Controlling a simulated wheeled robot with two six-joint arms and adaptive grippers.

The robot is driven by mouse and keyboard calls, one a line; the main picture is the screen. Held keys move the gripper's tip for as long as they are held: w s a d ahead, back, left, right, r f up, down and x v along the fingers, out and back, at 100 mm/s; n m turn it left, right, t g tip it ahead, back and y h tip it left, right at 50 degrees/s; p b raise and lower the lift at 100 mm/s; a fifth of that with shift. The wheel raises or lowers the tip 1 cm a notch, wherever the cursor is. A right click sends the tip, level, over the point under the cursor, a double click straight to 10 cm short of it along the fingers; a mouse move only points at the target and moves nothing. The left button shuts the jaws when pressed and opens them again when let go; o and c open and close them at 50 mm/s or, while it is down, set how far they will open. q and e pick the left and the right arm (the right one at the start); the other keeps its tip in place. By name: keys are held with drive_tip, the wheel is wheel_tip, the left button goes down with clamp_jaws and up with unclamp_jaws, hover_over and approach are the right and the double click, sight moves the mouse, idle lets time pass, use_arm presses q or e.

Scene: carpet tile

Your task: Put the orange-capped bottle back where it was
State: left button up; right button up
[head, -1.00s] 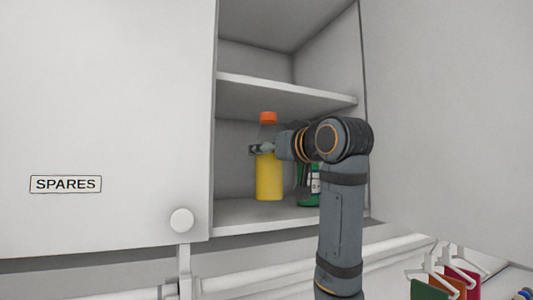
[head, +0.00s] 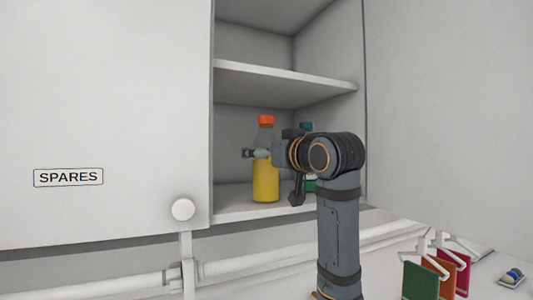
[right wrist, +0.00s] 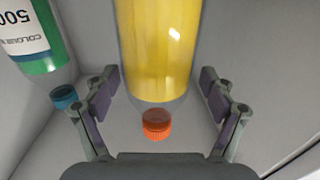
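The orange-capped bottle (head: 265,181), clear with yellow contents, stands upright on the cabinet's lower shelf (head: 250,211). In the right wrist view the yellow bottle (right wrist: 160,50) lies between the fingers, its orange cap (right wrist: 156,124) pointing toward the palm. My right gripper (head: 258,154) reaches in from the right at the bottle's upper part. In the right wrist view the right gripper (right wrist: 160,97) is open, with a gap between each pad and the bottle. My left gripper is not in view.
A green bottle with a teal cap (right wrist: 64,97) stands close beside one finger; my arm partly hides it in the head view. A middle shelf (head: 285,82) is above. The SPARES door (head: 110,110) covers the left. Coloured tags (head: 420,281) are at lower right.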

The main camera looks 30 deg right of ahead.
drive_tip(key=shift+w, duration=0.1)
drive_tip(key=shift+d+f, duration=0.1)
drive_tip(key=s+b, duration=0.5)
drive_tip(key=s, duration=0.7)
